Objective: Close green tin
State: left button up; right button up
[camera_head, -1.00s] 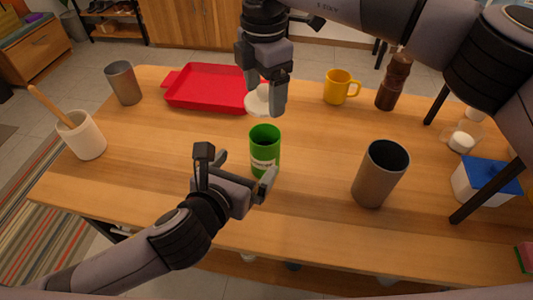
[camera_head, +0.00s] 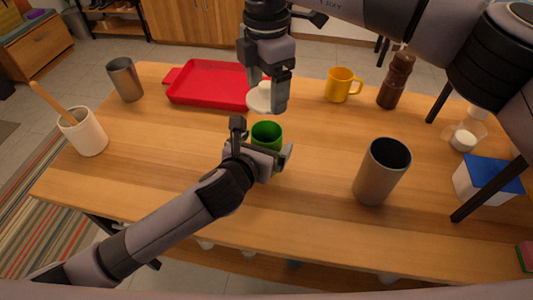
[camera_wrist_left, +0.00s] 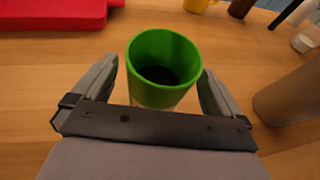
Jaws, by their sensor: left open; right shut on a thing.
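The green tin (camera_head: 267,133) stands upright and uncovered on the wooden table. In the left wrist view its open mouth and dark inside show, and the tin (camera_wrist_left: 163,68) stands between my left fingers. My left gripper (camera_head: 264,150) is open around the tin, one finger on each side, with a gap visible in the left wrist view (camera_wrist_left: 158,85). My right gripper (camera_head: 269,98) is above the table behind the tin, shut on a white round lid (camera_head: 259,99). The lid is partly hidden by the fingers.
A red tray (camera_head: 205,84) lies behind and left of the tin. A grey-brown cup (camera_head: 378,176) stands to the right. A yellow mug (camera_head: 339,85) and a brown grinder (camera_head: 395,82) stand behind. The table between tin and utensil pot (camera_head: 84,133) is clear.

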pick_arm(q)
jog(key=shift+x, duration=1.05)
jog(key=c, duration=1.4)
jog(key=shift+c, duration=0.2)
pick_arm(e)
jog(key=shift+f, duration=2.5)
jog(key=shift+f, duration=0.9)
jog(key=shift+f, duration=0.2)
jog(key=shift+f, duration=0.2)
